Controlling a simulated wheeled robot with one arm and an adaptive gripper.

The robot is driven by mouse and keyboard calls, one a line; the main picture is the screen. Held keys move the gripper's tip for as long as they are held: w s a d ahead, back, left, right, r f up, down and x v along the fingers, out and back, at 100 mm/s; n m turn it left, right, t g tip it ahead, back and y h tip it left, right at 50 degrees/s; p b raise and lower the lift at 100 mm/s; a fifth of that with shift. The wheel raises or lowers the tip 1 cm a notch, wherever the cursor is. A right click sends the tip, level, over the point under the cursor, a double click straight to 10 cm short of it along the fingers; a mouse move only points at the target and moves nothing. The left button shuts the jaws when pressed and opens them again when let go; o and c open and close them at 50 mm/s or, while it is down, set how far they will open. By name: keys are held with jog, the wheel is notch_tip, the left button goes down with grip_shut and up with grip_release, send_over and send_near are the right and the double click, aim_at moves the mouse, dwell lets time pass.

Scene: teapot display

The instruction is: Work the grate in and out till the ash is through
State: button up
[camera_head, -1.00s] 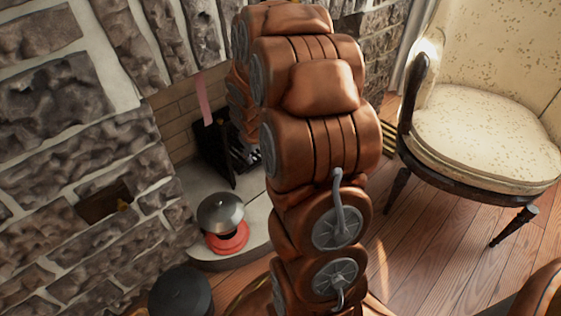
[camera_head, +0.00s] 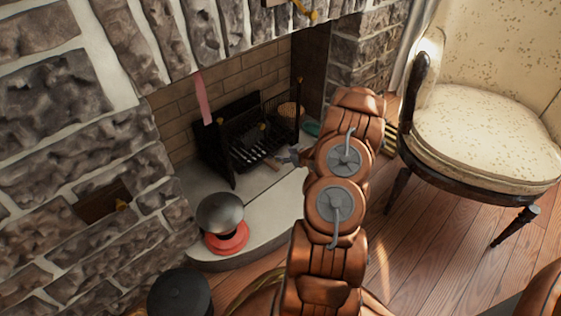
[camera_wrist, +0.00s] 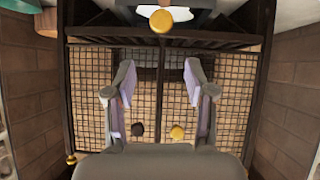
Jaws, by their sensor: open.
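The black grate (camera_head: 232,165) stands in the brick fireplace, with bars along its front and dark mesh behind. In the wrist view, its dark frame and mesh (camera_wrist: 90,95) fill most of the picture. A yellow knob (camera_wrist: 160,20) sits on the upper dark bar. Another yellow knob (camera_wrist: 177,132) and a dark knob (camera_wrist: 137,130) show low between the fingers. My gripper (camera_head: 290,157) is just right of the grate's front. Its fingers (camera_wrist: 157,78) are apart with nothing clearly between their tips. A short brown piece (camera_head: 273,164) lies by the grate's front. I cannot make out any ash.
A dark domed pot (camera_head: 220,211) on a red base (camera_head: 228,239) stands on the pale hearth (camera_head: 265,208). A pink strip (camera_head: 206,100) hangs left of the grate. A cream chair (camera_head: 480,140) stands at right. A dark round object (camera_head: 180,292) is at lower left.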

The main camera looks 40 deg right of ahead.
jog(key=s+f+t, duration=0.2)
jog(key=s+f, duration=0.1)
jog(key=f, duration=0.1)
jog(key=b+x, duration=0.3)
jog(key=x, duration=0.4)
jog(key=shift+w+r+y, duration=0.2)
jog(key=shift+w+y, duration=0.1)
jog(key=shift+y, duration=0.1)
grip_shut()
dwell(0.4)
